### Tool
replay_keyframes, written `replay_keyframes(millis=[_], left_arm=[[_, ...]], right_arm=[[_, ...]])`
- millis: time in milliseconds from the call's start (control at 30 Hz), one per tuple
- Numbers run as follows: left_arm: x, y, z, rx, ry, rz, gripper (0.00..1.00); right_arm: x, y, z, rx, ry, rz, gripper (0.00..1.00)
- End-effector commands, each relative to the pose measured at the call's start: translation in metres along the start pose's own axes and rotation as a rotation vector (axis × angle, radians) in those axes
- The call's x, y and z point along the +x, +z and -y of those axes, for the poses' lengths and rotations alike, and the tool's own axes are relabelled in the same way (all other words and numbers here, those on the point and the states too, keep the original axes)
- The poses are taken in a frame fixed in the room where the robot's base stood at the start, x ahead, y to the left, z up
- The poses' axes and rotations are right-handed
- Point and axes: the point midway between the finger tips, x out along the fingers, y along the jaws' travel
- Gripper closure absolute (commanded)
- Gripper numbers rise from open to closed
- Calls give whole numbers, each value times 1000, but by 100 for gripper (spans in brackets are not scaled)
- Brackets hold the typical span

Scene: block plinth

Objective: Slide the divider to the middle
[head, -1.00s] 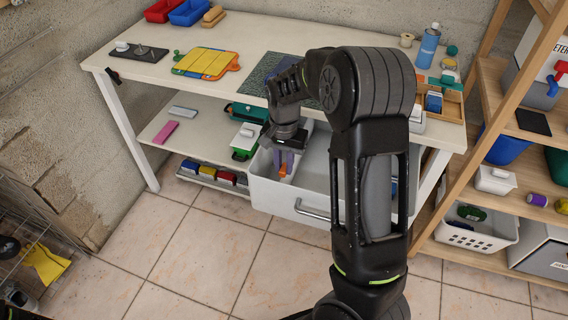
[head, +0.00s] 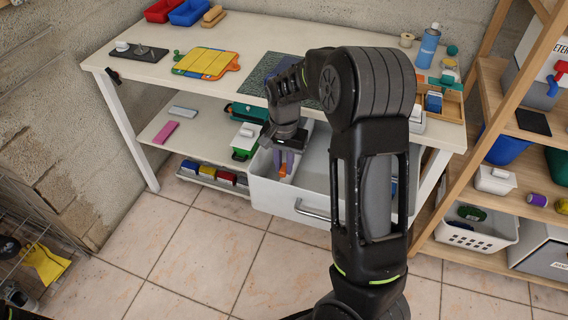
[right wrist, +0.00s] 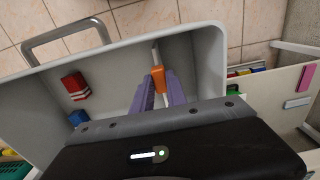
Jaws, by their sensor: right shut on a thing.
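The open grey drawer (head: 270,192) sticks out under the workbench; it also shows in the right wrist view (right wrist: 211,56). The divider (right wrist: 155,54) is a thin pale plate with an orange tab (right wrist: 158,78), near the drawer's right side in the wrist view, which is the left end in the head view. My right gripper (right wrist: 157,90) reaches down into the drawer, its purple fingers shut on the orange tab. In the head view the same gripper (head: 288,162) partly hides the divider. My left gripper is not in view.
A red block (right wrist: 75,86) and a blue one (right wrist: 77,117) lie in the drawer's other part in the wrist view. The drawer handle (head: 312,211) is on the front. The workbench top (head: 245,35) lies above. A wooden shelf (head: 490,100) stands at the right.

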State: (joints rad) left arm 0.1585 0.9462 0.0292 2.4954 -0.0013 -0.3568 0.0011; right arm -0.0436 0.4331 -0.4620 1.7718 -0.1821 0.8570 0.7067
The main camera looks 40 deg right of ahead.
Motion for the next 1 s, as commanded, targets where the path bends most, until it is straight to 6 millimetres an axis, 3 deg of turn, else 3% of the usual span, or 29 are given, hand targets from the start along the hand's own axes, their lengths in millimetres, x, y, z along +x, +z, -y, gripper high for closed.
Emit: replay_keyframes(millis=[367,467,800,1000], left_arm=[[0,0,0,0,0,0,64],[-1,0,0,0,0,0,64],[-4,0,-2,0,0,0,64],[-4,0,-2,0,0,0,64]], right_arm=[[-1,-1,-8,3,-1,-1,100],[-1,-2,-26,4,-1,-1,100],[-1,-1,-119,6,-1,-1,100],[-1,0,-136,0,0,-1,100]])
